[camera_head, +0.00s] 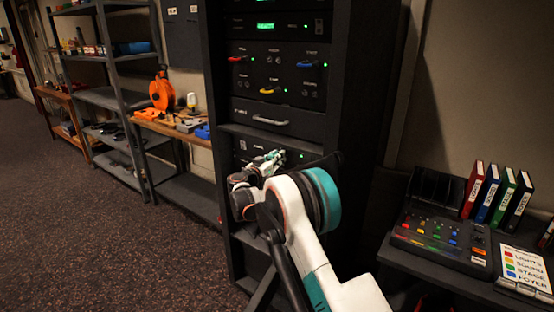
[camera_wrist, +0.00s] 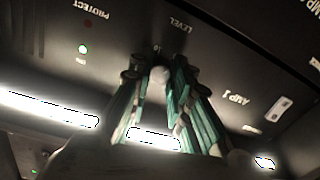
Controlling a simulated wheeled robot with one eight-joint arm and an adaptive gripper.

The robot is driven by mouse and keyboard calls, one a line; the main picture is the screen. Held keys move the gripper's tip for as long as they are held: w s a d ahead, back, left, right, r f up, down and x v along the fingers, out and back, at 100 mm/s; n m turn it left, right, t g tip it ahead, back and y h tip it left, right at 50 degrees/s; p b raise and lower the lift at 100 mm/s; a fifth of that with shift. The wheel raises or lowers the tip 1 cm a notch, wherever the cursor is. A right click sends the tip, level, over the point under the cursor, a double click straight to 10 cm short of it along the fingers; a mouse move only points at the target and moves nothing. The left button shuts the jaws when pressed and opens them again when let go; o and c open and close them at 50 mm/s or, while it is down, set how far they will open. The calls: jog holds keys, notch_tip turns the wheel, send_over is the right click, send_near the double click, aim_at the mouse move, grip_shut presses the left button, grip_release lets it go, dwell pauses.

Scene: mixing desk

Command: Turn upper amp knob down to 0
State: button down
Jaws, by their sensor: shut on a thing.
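The upper amp (camera_head: 243,144), a dark rack panel, sits low in the rack in the head view. The wrist view shows its panel with the labels AMP 1, LEVEL and PROTECT, turned upside down. My gripper (camera_wrist: 157,82) is shut on this knob, with green and white fingers on either side. In the head view my gripper (camera_head: 272,161) reaches the amp's front and hides the knob. The knob's pointer and exact setting cannot be read.
A green light (camera_wrist: 83,49) glows beside PROTECT. A drawer with a grey handle (camera_head: 270,121) is above the amp. Higher up are units with red, yellow and blue handles. A mixing desk (camera_head: 440,238) and binders (camera_head: 497,190) stand at the right.

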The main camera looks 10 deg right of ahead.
jog(key=shift+f, duration=0.1)
dwell(0.3)
jog(key=c, duration=1.4)
grip_release()
jog(key=shift+c, duration=0.2)
jog(key=shift+s+a, duration=0.1)
jog(key=v, duration=1.1)
jog(key=shift+s+a, duration=0.3)
